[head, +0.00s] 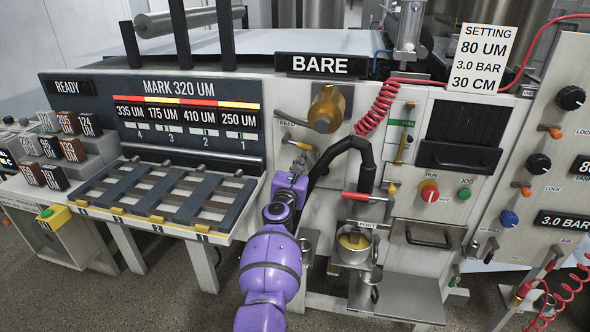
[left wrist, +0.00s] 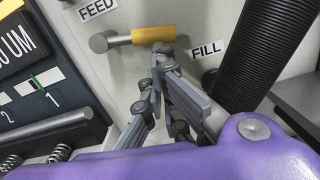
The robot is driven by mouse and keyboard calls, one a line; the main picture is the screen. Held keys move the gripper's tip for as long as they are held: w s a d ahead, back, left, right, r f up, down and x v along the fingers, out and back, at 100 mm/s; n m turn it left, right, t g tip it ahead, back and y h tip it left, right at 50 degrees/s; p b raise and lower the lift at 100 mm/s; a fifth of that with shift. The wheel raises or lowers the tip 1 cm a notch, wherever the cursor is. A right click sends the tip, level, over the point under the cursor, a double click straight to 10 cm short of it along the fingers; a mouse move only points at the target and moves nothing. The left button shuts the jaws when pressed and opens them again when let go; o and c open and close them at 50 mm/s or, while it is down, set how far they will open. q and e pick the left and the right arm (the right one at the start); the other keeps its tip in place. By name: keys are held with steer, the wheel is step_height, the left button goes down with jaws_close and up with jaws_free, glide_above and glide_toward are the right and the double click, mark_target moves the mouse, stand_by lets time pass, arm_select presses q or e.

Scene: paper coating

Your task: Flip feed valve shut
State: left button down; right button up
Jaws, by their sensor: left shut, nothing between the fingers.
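The feed valve lever is a grey pivot with a yellow grip (left wrist: 153,35), lying about level below the FEED label (left wrist: 98,9) in the left wrist view. In the head view its yellow grip (head: 303,146) shows small on the pale panel, just above my left gripper (head: 299,160). My left gripper (left wrist: 163,62) is shut and empty, its fingertips just below the right end of the grip. I cannot tell whether they touch it. The FILL label (left wrist: 207,51) is to the right of the grip. My right gripper is not in view.
A black hose (head: 345,146) curves close to the right of my left gripper. A brass fitting (head: 326,108) sits above. A slotted rack (head: 165,192) juts out at left, and a cup (head: 354,243) stands at lower right. A red coiled hose (head: 376,108) hangs nearby.

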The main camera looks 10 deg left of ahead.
arm_select(q)
steer(key=shift+w+d+r+n, duration=0.1)
steer(key=shift+d+r+n, duration=0.4)
steer(key=shift+n, duration=0.5)
steer(key=shift+a, duration=0.1)
steer(key=shift+f, duration=0.15)
